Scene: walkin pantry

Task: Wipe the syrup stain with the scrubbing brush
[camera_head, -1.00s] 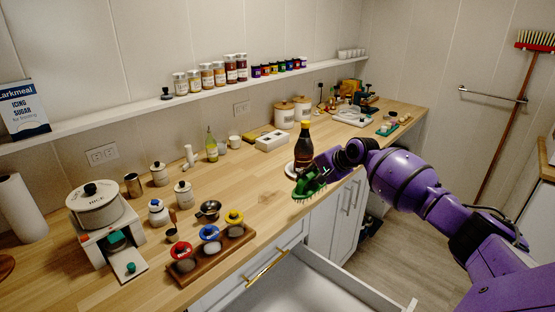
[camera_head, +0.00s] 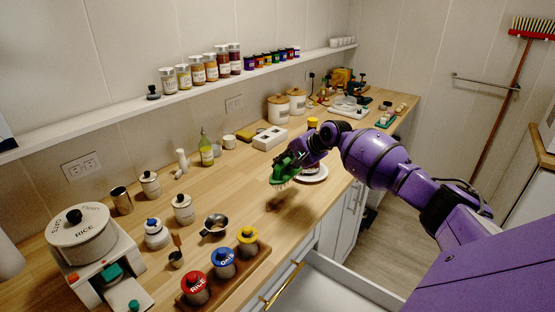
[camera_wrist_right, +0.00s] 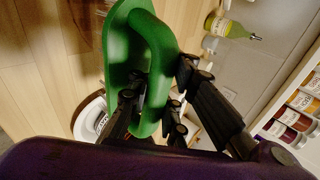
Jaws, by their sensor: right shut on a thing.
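The green scrubbing brush (camera_head: 283,171) is in my right gripper (camera_head: 298,158), bristles down, held above the wooden counter. In the right wrist view, the fingers (camera_wrist_right: 155,95) close around the green handle of the brush (camera_wrist_right: 150,50). A brown smear, the syrup stain (camera_head: 276,204), lies on the counter just below the brush, toward the front edge. A gap shows between bristles and counter. My left gripper is not in view.
A rack with red, blue and yellow-lidded jars (camera_head: 226,262) stands at the front. A green-yellow bottle (camera_head: 206,150) stands behind. An open drawer (camera_head: 340,285) juts out below the counter.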

